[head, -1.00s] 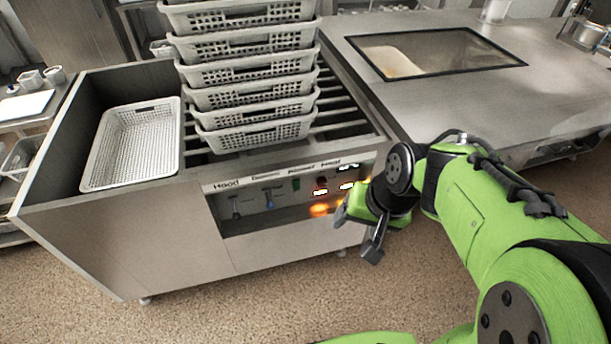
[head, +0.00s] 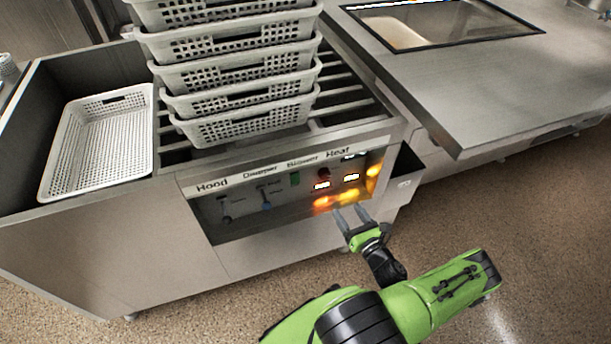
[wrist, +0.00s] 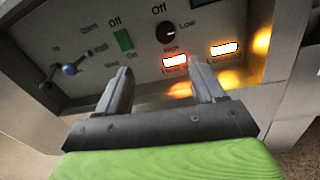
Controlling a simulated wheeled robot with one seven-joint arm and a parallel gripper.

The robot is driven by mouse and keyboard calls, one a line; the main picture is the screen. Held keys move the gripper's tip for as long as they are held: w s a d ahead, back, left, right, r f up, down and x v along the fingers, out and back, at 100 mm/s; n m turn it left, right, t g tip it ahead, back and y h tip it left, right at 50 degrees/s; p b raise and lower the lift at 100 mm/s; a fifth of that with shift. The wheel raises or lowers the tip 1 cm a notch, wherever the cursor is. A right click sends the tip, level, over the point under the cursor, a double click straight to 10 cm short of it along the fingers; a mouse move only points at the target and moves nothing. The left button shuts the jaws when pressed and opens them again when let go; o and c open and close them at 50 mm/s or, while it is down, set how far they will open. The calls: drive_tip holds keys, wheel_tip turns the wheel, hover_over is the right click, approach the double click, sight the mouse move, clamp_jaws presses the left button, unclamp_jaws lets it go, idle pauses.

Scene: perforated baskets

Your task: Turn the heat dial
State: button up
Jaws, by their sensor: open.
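The heat dial (wrist: 171,32) is a dark round knob with a pale pointer line, between the Off, Low and High marks on the control panel (wrist: 145,50). In the head view the dial (head: 323,173) is a small dark knob under the Heat label. My gripper (wrist: 164,75) is open and empty. Its two grey fingers point at the panel, below the dial and apart from it in the wrist picture. In the head view my gripper (head: 351,212) is at the panel's lower right edge. Whether a fingertip touches the panel, I cannot tell.
A green switch (wrist: 124,40) and a blue-tipped lever (wrist: 69,69) sit left of the dial. Two lit displays, one of them (wrist: 224,49), glow beneath it. Perforated baskets (head: 240,90) are stacked above the panel, and another basket (head: 60,150) stands in the left bay.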

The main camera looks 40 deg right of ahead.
sight(326, 176)
drive_tip(key=shift+m+h, duration=0.5)
drive_tip(key=shift+m, duration=0.1)
drive_tip(key=b+x, duration=0.1)
drive_tip(key=x, duration=0.4)
drive_tip(key=b+x, duration=0.1)
drive_tip(key=x, duration=0.4)
drive_tip(key=b+x, duration=0.2)
drive_tip(key=x, duration=0.3)
drive_tip(key=shift+w+d+f, duration=0.15)
drive_tip(key=shift+w+f, duration=0.15)
drive_tip(key=shift+f, duration=0.05)
drive_tip(key=shift+c, duration=0.2)
drive_tip(key=c, duration=1)
